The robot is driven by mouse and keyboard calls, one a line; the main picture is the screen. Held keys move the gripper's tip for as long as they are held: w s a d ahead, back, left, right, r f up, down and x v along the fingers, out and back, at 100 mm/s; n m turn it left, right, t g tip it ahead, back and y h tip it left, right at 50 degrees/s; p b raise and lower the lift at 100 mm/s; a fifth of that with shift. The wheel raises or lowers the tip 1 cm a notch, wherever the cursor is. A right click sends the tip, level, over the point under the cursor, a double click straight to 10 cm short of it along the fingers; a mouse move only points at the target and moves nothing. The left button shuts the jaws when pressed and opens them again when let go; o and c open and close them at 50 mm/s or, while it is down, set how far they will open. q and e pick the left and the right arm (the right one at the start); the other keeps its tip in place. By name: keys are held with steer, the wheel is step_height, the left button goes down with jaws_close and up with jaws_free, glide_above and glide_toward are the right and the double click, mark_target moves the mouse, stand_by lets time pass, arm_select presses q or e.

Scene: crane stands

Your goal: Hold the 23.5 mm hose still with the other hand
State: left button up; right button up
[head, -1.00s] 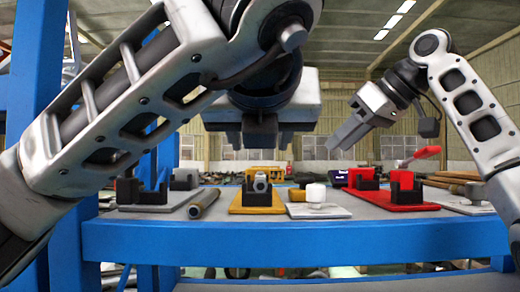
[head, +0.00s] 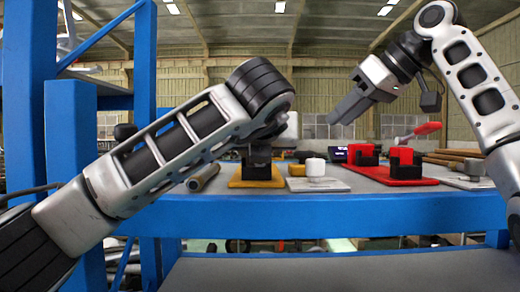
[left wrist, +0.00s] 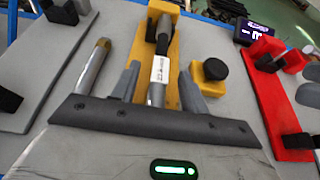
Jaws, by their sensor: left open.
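My left gripper (left wrist: 160,88) is open in the left wrist view. Its two grey fingers are on either side of a grey hose (left wrist: 157,92) with a white label, apart from it as far as I can see. This hose lies along a yellow stand (left wrist: 173,55); the label is too small to read. A second, loose hose (left wrist: 95,66) lies on the table left of the stand, and it also shows in the head view (head: 204,178). In the head view my left forearm hides the left fingers and the labelled hose. My right gripper (head: 345,110) hangs above the table, its finger gap unclear.
A red stand (head: 405,165) with a red-handled tool above it is on the right of the blue-edged table (head: 340,214). A white-knobbed piece (head: 316,168) stands on a pale plate beside the yellow stand. A purple display (left wrist: 254,32) is at the back.

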arm_select(q)
steer(key=shift+w, duration=0.1)
jaws_close()
stand_by(0.7)
arm_select(e)
steer(key=shift+a, duration=0.1)
steer(key=c, duration=0.4)
steer(key=a+r+m+h, duration=0.1)
steer(key=m, duration=0.1)
steer(key=a+r+m+h, duration=0.1)
steer(key=a+r+m, duration=0.1)
steer(key=shift+s+a+h, duration=0.1)
steer(key=shift+a+h, duration=0.15)
steer(key=shift+h, duration=0.05)
jaws_close()
steer(key=r+m+h, duration=0.1)
steer(key=m, duration=0.1)
steer(key=s+a+r+m+t+h, duration=0.1)
steer(key=r+m+h, duration=0.1)
steer(key=m+h, duration=0.1)
steer(key=shift+s+a+r+m, duration=0.15)
steer(key=shift+s+r+m, duration=0.15)
steer(key=shift+s+r, duration=0.1)
